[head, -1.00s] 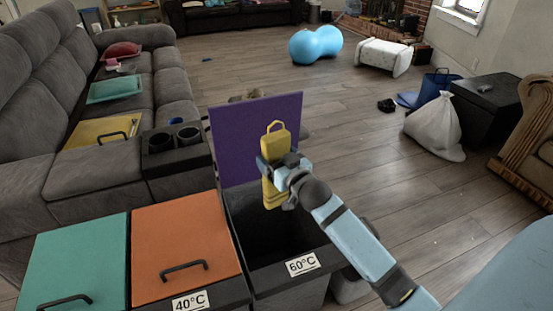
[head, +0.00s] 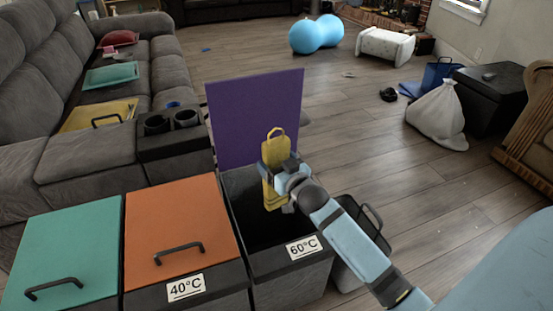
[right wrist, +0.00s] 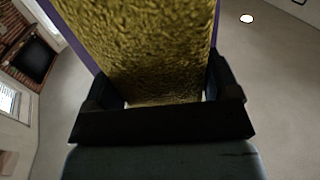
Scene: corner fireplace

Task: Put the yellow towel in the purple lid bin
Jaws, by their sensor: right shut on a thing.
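The yellow towel (head: 276,157) hangs upright in my right gripper (head: 275,172), with a small loop at its top. It fills much of the right wrist view (right wrist: 150,50), between the two fingers (right wrist: 165,95). The purple lid (head: 252,110) stands open behind the towel. Its dark bin (head: 300,272), labelled 60°C, is open at the top. In the head view the towel's lower end overlaps the bin opening; its exact height there is hard to tell. My left gripper is not in view.
An orange-lidded bin (head: 178,222) labelled 40°C and a teal-lidded bin (head: 65,245) stand shut to the left. A grey container with a handle (head: 345,283) stands right of the open bin, partly behind my arm. A grey sofa (head: 95,160) lies behind.

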